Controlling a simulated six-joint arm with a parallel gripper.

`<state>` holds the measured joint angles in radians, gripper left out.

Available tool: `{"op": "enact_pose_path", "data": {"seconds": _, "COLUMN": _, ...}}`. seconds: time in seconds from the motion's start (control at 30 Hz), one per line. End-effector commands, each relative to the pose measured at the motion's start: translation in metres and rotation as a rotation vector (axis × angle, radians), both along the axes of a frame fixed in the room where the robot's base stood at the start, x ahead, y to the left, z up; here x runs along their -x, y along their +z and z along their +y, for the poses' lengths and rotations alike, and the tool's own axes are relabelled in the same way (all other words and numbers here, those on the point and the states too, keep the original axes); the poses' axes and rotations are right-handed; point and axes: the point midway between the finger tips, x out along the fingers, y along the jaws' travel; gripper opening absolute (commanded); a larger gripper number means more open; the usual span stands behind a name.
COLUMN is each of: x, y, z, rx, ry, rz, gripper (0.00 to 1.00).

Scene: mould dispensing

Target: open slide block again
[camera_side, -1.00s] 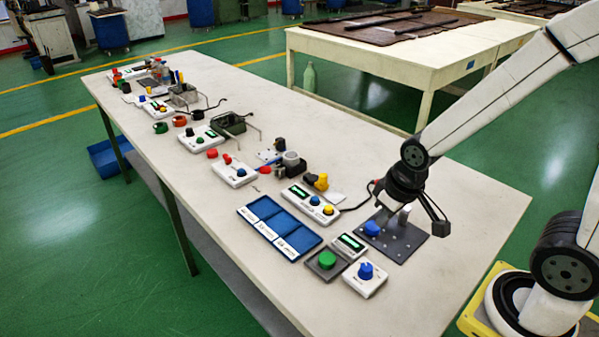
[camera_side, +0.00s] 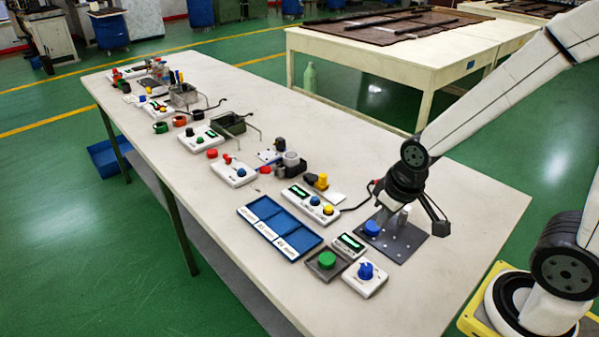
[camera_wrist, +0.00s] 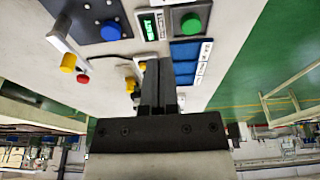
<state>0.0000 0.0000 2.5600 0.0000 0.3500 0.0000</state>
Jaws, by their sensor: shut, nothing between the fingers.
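A dark plate (camera_side: 405,243) lies at the right end of the bench, with a blue knob (camera_side: 372,228) and a pale upright piece (camera_side: 404,213) on it. Which part is the slide block I cannot tell. The wrist view shows the plate (camera_wrist: 78,12) and blue knob (camera_wrist: 110,31) at top left. A white bar (camera_wrist: 66,42) there leads to a yellow knob (camera_wrist: 68,63), with a red knob (camera_wrist: 83,79) beside it. My gripper (camera_wrist: 158,66) is shut and empty. In the side view my wrist is over the plate and partly hides it.
A blue compartment tray (camera_side: 280,228), a green button (camera_side: 327,260), a small display box (camera_side: 349,245) and a blue dial box (camera_side: 365,279) stand left of and in front of the plate. More control boxes and fixtures line the bench behind. The bench's right front is bare.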

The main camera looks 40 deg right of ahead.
Motion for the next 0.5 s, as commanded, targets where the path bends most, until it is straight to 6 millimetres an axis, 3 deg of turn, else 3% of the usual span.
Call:
{"op": "enact_pose_path", "data": {"seconds": 0.1, "x": 0.0, "y": 0.0, "z": 0.0, "rx": 0.0, "ry": 0.0, "rz": 0.0, "gripper": 0.0}}
{"op": "enact_pose_path", "data": {"seconds": 0.3, "x": -0.006, "y": 0.0, "z": -0.001, "rx": 0.0, "ry": -0.008, "rz": -0.003, "gripper": 0.64}}
{"op": "enact_pose_path", "data": {"seconds": 0.33, "x": -0.008, "y": 0.001, "z": -0.002, "rx": 0.0, "ry": -0.011, "rz": -0.004, "gripper": 0.7}}
{"op": "enact_pose_path", "data": {"seconds": 0.5, "x": -0.035, "y": 0.001, "z": -0.009, "rx": 0.004, "ry": -0.049, "rz": -0.014, "gripper": 0.7}}
